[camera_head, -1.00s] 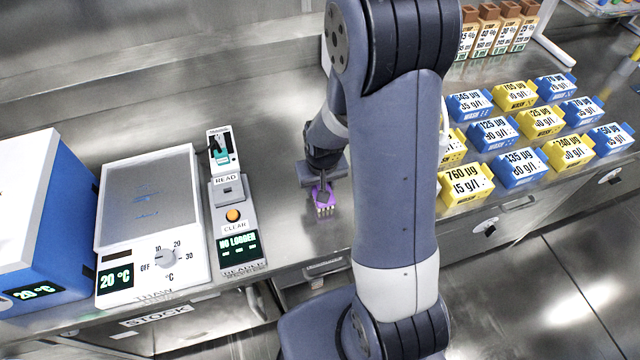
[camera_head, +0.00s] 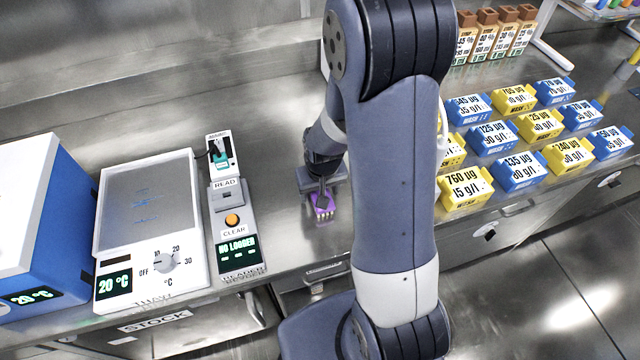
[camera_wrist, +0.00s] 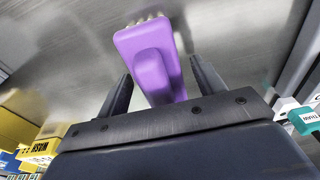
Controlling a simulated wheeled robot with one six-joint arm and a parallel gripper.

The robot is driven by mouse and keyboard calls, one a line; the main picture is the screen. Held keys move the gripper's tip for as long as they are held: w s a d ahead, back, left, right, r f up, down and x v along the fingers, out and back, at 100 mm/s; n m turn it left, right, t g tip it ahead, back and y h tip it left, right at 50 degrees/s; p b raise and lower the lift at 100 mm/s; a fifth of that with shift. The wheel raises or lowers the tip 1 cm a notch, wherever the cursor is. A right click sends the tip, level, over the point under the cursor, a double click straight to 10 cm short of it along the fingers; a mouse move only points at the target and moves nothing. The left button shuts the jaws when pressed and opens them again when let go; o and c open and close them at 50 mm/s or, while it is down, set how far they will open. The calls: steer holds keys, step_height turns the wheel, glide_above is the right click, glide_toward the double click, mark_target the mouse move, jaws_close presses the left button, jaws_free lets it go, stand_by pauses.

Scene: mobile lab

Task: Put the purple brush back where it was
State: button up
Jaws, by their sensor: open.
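The purple brush (camera_head: 323,206) is at the front part of the steel counter (camera_head: 285,225), right of the reader. My gripper (camera_head: 320,188) is directly above and behind it, pointing down. In the wrist view, the brush (camera_wrist: 153,62) has its handle between my two open fingers, with gaps visible on both sides. Pale bristle tips show at its far edge. I cannot tell whether the brush touches the counter.
The reader (camera_head: 235,215) with its READ and CLEAR labels stands left of the brush, beside the white thaw plate (camera_head: 150,215). Several blue and yellow labelled blocks (camera_head: 520,171) stand to the right, beyond my arm. Bare counter surrounds the brush.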

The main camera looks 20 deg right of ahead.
steer(key=r, duration=0.4)
steer(key=s+r, duration=0.1)
steer(key=r, duration=0.3)
steer(key=s+r, duration=0.1)
steer(key=r, duration=0.3)
steer(key=shift+w, duration=0.1)
steer(key=shift+c, duration=0.4)
